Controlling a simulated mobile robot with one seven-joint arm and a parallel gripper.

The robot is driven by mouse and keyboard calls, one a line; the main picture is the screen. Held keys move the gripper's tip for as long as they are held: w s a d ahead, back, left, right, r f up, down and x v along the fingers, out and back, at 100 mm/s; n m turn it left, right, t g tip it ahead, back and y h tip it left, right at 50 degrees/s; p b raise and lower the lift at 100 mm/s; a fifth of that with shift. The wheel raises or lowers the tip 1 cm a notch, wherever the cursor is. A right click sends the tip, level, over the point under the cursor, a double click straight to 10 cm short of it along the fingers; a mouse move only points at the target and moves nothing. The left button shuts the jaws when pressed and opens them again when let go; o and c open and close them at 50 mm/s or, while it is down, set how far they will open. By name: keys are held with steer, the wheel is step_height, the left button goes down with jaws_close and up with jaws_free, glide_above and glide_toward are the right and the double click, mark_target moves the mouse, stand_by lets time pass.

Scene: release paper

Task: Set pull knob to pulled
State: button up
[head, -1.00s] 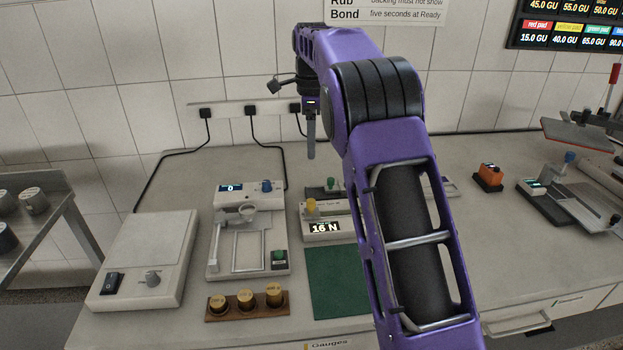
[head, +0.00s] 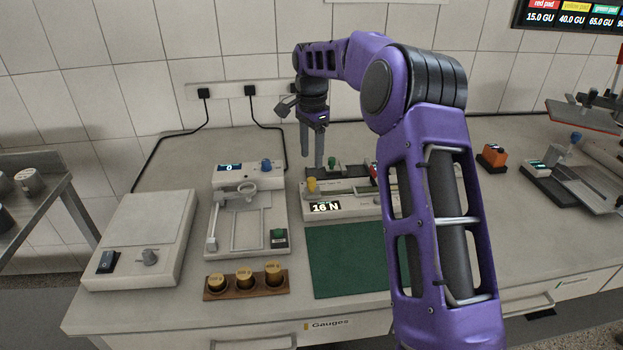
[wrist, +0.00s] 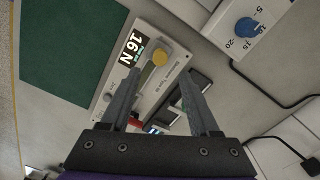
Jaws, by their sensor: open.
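A pale device with a "16 N" display (head: 345,207) lies behind the green mat. A yellow knob (head: 311,185) stands at its left end; the knob also shows in the wrist view (wrist: 159,59). A green knob (head: 331,161) stands on a dark unit just behind. The pictures do not make clear which knob is the pull knob. My gripper (head: 312,161) is open and empty, pointing down above and behind the yellow knob. In the wrist view my gripper's fingers (wrist: 161,82) spread wide, with the yellow knob beyond and between their tips, not touched.
A wooden block with brass weights (head: 245,277) is in front. The green mat (head: 345,258) is clear. A cable (head: 268,127) runs down the wall behind.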

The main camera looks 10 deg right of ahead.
mark_target(312, 179)
step_height(312, 179, down, 7)
steer(key=shift+f+b, duration=0.1)
steer(key=shift+b, duration=0.2)
jaws_close()
stand_by(0.3)
stand_by(1.1)
